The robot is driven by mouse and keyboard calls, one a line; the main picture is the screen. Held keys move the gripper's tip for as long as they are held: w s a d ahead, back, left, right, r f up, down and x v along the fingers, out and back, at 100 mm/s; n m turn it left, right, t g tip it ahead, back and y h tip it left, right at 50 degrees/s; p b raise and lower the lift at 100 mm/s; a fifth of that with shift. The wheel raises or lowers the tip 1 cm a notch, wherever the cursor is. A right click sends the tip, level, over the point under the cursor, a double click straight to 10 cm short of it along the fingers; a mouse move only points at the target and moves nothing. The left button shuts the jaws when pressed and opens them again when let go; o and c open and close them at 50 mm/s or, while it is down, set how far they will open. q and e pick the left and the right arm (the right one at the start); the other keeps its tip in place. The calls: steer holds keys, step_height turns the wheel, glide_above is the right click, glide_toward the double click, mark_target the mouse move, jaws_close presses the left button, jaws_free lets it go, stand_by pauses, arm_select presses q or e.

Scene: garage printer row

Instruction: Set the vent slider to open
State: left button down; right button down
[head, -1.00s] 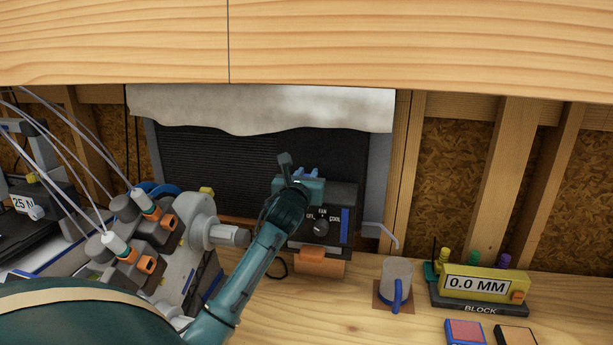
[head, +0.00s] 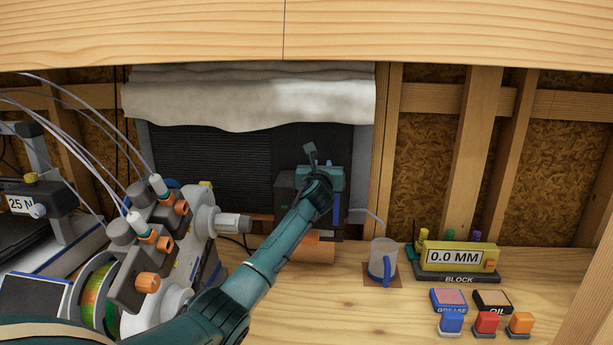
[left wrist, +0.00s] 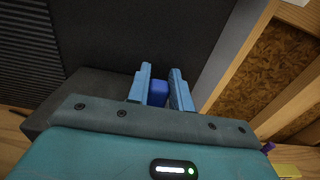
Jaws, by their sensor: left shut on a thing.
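My left gripper (head: 320,178) reaches over a dark control box (head: 286,192) at the back of the bench, and its body hides most of the box's front and top. In the left wrist view the two light blue fingers (left wrist: 159,84) are shut on a dark blue block, which looks like the vent slider (left wrist: 158,95). The head view does not show the slider, and its set position cannot be read. A blue strip (head: 337,209) runs down the right of the box's front. My right gripper is not in view.
An orange roll (head: 313,249) lies before the box. A clear mug (head: 383,259) stands right of it, near a yellow gauge (head: 458,256) and several small coloured blocks. A grey machine (head: 200,225) with orange clips crowds the left. A white cloth (head: 250,100) hangs behind.

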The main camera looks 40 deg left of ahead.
arm_select(q)
steer(key=shift+d+f, duration=0.1)
steer(key=shift+d, duration=0.15)
steer(key=c, duration=1.2)
jaws_free()
steer(key=shift+w+d, duration=0.1)
steer(key=shift+w, duration=0.05)
steer(key=shift+c, duration=0.2)
steer(key=shift+s+d, duration=0.15)
steer(key=shift+s, duration=0.4)
steer(key=v, duration=1.2)
